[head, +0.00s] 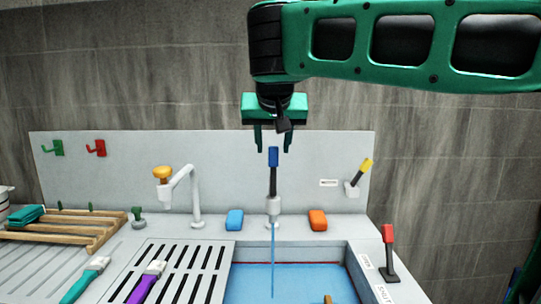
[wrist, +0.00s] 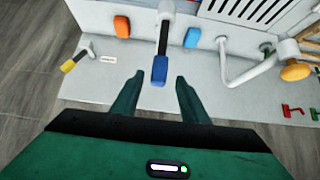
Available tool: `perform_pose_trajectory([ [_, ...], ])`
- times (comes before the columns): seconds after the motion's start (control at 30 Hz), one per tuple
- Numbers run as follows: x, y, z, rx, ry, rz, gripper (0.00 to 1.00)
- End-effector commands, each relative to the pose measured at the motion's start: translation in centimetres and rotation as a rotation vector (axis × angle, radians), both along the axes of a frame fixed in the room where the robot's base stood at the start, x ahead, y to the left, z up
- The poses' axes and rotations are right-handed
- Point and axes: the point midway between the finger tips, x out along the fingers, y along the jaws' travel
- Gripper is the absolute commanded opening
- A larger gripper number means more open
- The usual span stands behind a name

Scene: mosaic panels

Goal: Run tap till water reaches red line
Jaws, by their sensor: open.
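The tap (head: 273,205) stands behind the basin, with a black lever and blue grip (head: 273,157) pointing up. A thin stream of water (head: 273,262) runs from it into the basin. Blue water (head: 305,284) covers the basin floor. A thin red line (head: 320,263) runs along the back wall, and the water's back edge shows at or very near it; I cannot tell the exact gap. My gripper (head: 273,149) is open, its fingers either side of the blue grip, apart from it. The wrist view also shows the blue grip (wrist: 159,70) between the fingertips (wrist: 159,79).
Blue (head: 234,220) and orange (head: 318,220) blocks flank the tap. A red-handled lever (head: 388,238) stands at the right, a yellow-handled one (head: 361,170) on the back panel. A white curved pipe (head: 194,195) with an orange knob stands left. Brushes (head: 145,283) lie on the slatted drainer.

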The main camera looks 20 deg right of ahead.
Motion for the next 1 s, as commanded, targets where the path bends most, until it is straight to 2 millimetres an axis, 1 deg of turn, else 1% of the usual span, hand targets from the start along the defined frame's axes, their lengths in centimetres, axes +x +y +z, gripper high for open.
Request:
perform_pose_trajectory([
  [0.03, -0.6, 0.3, 0.8, 0.001, -0.003, -0.001, 0.41],
  [0.1, -1.4, 0.6, 1.7, 0.001, -0.001, 0.000, 0.41],
  [0.3, -3.0, 1.2, 3.5, 0.001, 0.000, -0.001, 0.41],
  [0.43, -3.4, 1.3, 3.9, 0.001, 0.002, 0.000, 0.41],
  [0.7, -3.5, 1.4, 4.0, 0.000, 0.002, 0.001, 0.41],
  [0.77, -3.5, 1.3, 3.9, -0.001, 0.004, -0.001, 0.26],
  [0.8, -3.6, 1.0, 3.6, -0.002, 0.008, -0.003, 0.17],
  [0.87, -3.8, 0.0, 2.8, -0.009, 0.026, -0.012, 0.02],
  [0.9, -4.1, -1.3, 1.8, -0.015, 0.046, -0.024, 0.00],
  [0.97, -4.9, -3.7, -0.3, -0.024, 0.090, -0.045, 0.00],
  [1.0, -5.8, -5.7, -2.2, -0.028, 0.131, -0.062, 0.00],
])
